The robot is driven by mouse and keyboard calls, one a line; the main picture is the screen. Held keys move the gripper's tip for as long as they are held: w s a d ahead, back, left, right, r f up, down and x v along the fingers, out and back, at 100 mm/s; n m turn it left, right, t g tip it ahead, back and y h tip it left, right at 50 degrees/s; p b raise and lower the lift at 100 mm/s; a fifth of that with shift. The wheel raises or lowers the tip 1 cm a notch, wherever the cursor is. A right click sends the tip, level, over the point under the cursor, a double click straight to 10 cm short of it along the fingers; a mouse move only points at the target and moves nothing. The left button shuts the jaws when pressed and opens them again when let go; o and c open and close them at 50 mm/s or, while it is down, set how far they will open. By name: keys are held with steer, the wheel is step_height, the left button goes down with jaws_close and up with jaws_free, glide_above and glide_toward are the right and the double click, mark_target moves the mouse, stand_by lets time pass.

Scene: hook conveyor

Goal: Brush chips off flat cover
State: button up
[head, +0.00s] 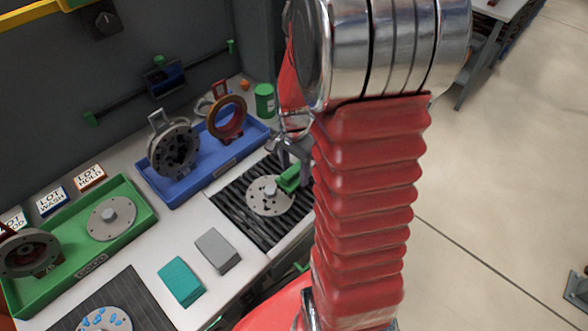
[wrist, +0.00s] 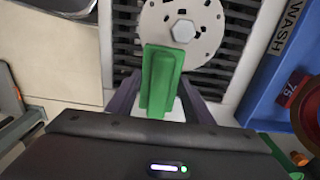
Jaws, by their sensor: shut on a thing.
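My gripper (head: 290,160) is shut on a green brush (head: 289,181), which fills the space between the fingers in the wrist view (wrist: 160,78). The brush's far end overlaps the cover's near edge in that view; contact is not clear. Its bristles are hidden.
A blue tray (head: 215,165) with upright ring parts stands behind the mat. A green tray (head: 140,240) holds another flat cover (head: 105,228). Teal (head: 181,282) and grey (head: 218,251) blocks lie in front. A cover with blue marks (head: 100,322) sits lower left.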

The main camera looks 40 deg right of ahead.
steer(key=shift+w+r, duration=0.1)
steer(key=shift+r, duration=2.8)
